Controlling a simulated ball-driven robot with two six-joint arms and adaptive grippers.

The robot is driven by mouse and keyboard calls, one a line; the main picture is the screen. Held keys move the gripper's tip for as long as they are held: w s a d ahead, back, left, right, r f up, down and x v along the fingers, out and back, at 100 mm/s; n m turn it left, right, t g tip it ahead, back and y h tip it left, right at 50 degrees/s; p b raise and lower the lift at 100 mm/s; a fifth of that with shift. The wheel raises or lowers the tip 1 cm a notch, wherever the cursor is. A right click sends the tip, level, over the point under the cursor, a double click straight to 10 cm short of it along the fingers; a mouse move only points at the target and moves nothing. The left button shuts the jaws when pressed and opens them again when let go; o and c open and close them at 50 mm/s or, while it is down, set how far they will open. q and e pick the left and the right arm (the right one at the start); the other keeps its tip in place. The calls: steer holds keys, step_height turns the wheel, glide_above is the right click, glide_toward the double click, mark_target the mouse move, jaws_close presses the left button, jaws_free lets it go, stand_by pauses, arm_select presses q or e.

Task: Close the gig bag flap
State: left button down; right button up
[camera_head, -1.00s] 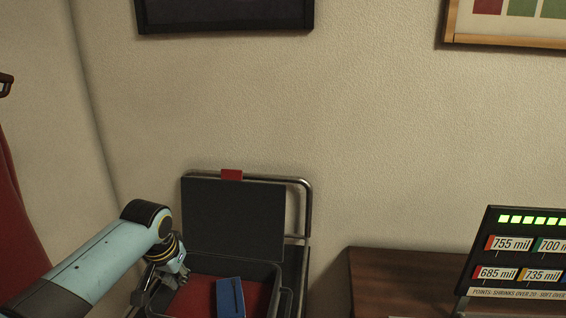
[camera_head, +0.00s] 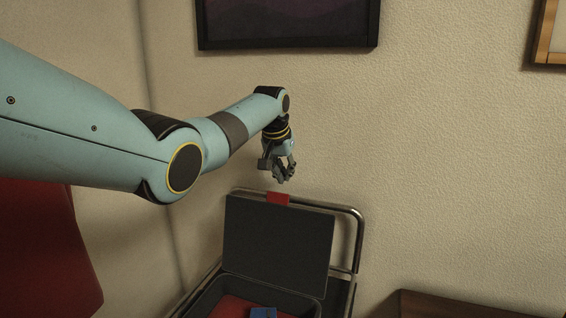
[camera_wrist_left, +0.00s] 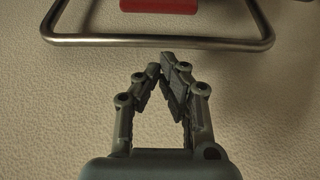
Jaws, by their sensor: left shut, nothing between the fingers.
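The gig bag (camera_head: 205,303) is an open dark case with a red lining at the bottom of the head view. Its dark flap (camera_head: 275,243) stands upright at the back. A red tab (camera_head: 278,198) sits on the flap's top edge and also shows at the top of the left wrist view (camera_wrist_left: 158,5). My left gripper (camera_head: 284,178) is just above the red tab, apart from it, with fingertips pointing down. It is shut and empty, its fingertips together in the left wrist view (camera_wrist_left: 165,65). My right gripper is not in view.
A metal tube frame (camera_head: 361,235) stands behind the case and rises about as high as the flap. A blue item (camera_head: 263,313) lies inside the case. A brown wooden surface (camera_head: 460,306) is at lower right. A framed picture (camera_head: 290,44) hangs on the wall above.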

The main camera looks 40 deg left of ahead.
arm_select(q)
steer(key=s+p, duration=0.1)
steer(key=s+f+p, duration=0.1)
steer(key=s+p, duration=0.1)
steer(key=shift+d+f, duration=0.25)
steer(key=shift+d, duration=0.05)
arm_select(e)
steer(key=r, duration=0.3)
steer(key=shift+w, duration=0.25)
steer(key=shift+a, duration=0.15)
arm_select(q)
steer(key=shift+w+f, duration=0.1)
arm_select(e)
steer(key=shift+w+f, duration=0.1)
